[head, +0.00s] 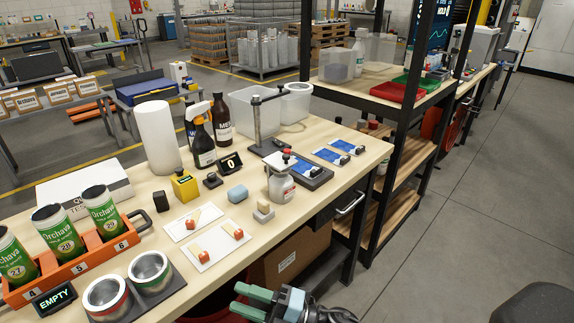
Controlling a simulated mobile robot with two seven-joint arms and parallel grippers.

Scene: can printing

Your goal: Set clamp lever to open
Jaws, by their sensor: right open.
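A dark base plate (318,181) with a blue-and-white piece on it lies near the right part of the bench. A small red knob (287,153) shows at its left end, just behind a pale container (281,183). This may be the clamp lever, but it is too small to tell its position. A grey stand (256,120) with a short horizontal arm rises behind it. My right gripper (244,301) is at the bottom of the view, below and in front of the bench edge. Its green fingers are apart and empty. My left gripper does not show.
Green cans (55,232) stand in an orange rack (66,276) on the left. Two open cans (107,297) sit in a dark holder in front. Spray and brown bottles (202,140) stand mid-bench. A drawer handle (350,204) protrudes from the front edge.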

